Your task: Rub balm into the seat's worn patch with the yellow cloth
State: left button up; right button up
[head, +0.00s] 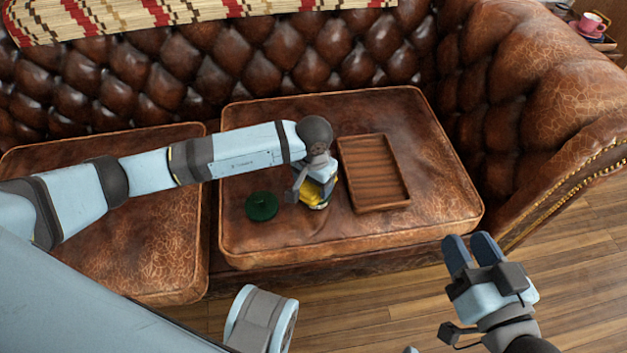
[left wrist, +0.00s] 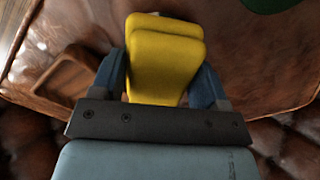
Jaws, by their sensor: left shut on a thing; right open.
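My left gripper (head: 312,186) is shut on the folded yellow cloth (head: 309,193), low over the right seat cushion (head: 270,130). In the left wrist view the cloth (left wrist: 165,60) sits between the two blue fingers (left wrist: 162,80). A small pale and green object (head: 321,205) shows just below the cloth, mostly hidden; I cannot tell whether they touch. A round dark green disc (head: 262,206) lies on the cushion to the left. The leather is scuffed and lighter in places; I cannot single out the worn patch. My right gripper (head: 472,248) is open and empty, in front of the sofa.
A shallow brown wooden tray (head: 374,172) lies on the cushion just right of my left gripper. The tufted backrest (head: 200,75) and right armrest (head: 560,90) bound the seat. A patterned blanket (head: 150,14) lies along the top. A pink cup (head: 591,23) stands far right.

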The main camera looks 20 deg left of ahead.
pick_arm(q)
jog(key=shift+f+b, duration=0.6)
pick_arm(e)
jog(key=shift+f, duration=0.55)
dwell(1.4)
pick_arm(q)
jog(key=shift+r, duration=0.1)
jog(key=shift+r+p, duration=1.95)
jog(key=shift+r, duration=1.55)
pick_arm(e)
notch_tip(320, 180, up, 4)
jog(key=shift+f, duration=0.1)
